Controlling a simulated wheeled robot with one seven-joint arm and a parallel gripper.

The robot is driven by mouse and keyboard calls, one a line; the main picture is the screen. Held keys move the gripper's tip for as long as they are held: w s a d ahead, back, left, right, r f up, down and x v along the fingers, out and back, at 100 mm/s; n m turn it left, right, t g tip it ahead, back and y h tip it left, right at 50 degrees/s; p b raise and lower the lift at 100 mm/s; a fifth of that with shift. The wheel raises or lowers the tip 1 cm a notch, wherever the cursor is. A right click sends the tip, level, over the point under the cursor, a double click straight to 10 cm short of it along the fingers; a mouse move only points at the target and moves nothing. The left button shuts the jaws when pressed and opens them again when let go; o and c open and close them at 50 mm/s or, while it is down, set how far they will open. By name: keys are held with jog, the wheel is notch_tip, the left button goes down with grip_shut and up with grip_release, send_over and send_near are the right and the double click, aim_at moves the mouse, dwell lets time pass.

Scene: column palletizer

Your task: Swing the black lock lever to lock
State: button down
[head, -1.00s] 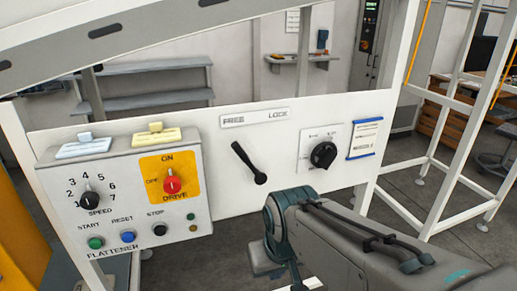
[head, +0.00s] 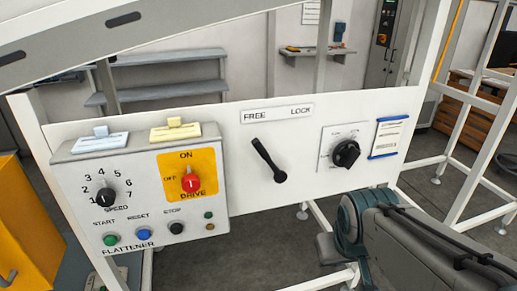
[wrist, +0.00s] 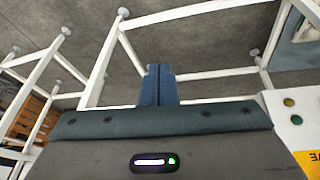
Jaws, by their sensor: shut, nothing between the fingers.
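The black lock lever (head: 268,160) is on the white panel (head: 240,190) in the head view, below a label plate (head: 277,113) reading FREE on the left and LOCK on the right. It slants, its upper end at the left under FREE and its thicker lower end to the right. My gripper shows in the wrist view (wrist: 158,82) as two blue fingers pressed together, empty, over grey floor and white frame legs. The lever is not in the wrist view. In the head view my arm is at the lower right, apart from the lever; the fingertips cannot be made out there.
A control box (head: 140,200) with knobs and buttons is left of the lever. A black rotary knob (head: 346,154) and a blue-edged card (head: 389,136) are to its right. A white sloping beam (head: 130,25) crosses above. Space in front of the lever is clear.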

jog(key=w+d+r+n+t+h, duration=0.1)
jog(key=w+r+n+t, duration=0.15)
jog(key=w+n, duration=0.2)
jog(key=w+d+r+n+t, duration=0.1)
jog(key=w+r+n+t, duration=0.15)
jog(key=w, duration=0.35)
jog(key=n+t+y+b, duration=0.25)
jog(key=n+y, duration=0.95)
jog(key=n, duration=1.2)
send_near(267, 157)
jog(key=s+a, duration=0.4)
jog(key=a, duration=0.1)
jog(key=shift+w+a+r+g, duration=0.15)
jog(key=shift+r+g, duration=0.1)
jog(key=shift+g, duration=0.1)
jog(key=x, duration=1)
jog(key=d, duration=0.1)
jog(key=w+d+r, duration=0.1)
jog(key=d+r+p, duration=0.1)
jog(key=shift+w, duration=0.35)
